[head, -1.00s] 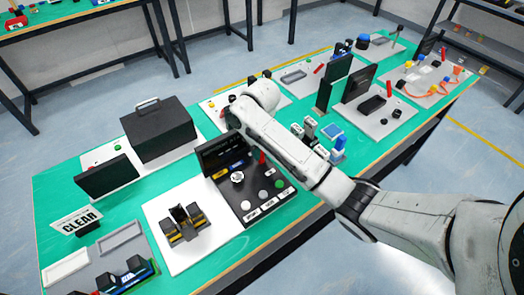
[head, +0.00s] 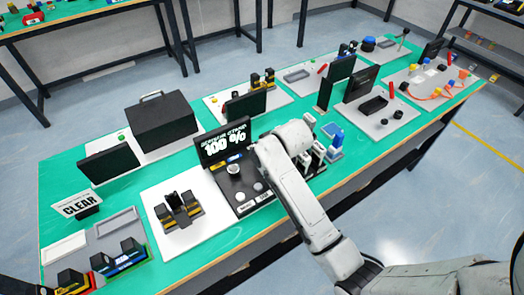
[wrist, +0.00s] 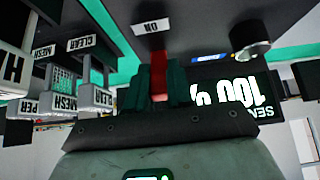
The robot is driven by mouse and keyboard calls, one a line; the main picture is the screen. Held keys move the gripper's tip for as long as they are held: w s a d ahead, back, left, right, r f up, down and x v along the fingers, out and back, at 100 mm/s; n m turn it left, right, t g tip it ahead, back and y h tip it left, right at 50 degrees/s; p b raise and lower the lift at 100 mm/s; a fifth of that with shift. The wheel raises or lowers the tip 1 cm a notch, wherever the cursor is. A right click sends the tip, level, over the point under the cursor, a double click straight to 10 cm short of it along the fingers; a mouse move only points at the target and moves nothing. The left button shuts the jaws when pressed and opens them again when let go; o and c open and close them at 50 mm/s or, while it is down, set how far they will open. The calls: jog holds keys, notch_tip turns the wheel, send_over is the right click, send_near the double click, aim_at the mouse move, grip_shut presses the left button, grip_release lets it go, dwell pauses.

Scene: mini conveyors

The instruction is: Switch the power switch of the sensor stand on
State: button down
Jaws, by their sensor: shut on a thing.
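The sensor stand (head: 239,195) is a black panel on the table, with round knobs and an upright display. The display (head: 222,144) is lit and reads "100 %" in the head view; part of it also shows, upside down, in the wrist view (wrist: 232,100). The red power switch (wrist: 158,76) shows in the wrist view beside an "ON" label (wrist: 151,26). My gripper (wrist: 160,88) is shut on this red switch, its dark fingers on both sides of it. In the head view my arm hides the switch and most of my gripper.
Several labelled blocks (wrist: 62,92) stand close to my gripper at the left of the wrist view. A round knob (wrist: 250,38) is near at upper right.

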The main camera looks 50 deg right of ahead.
jog(key=shift+s+f, duration=0.1)
jog(key=shift+s, duration=0.05)
dwell(0.4)
jog(key=c, duration=1)
grip_release()
jog(key=shift+c, duration=0.2)
jog(key=shift+o, duration=0.2)
jog(key=v, duration=1)
jog(key=shift+s+r, duration=0.25)
jog(key=shift+r, duration=0.1)
jog(key=shift+a, duration=0.15)
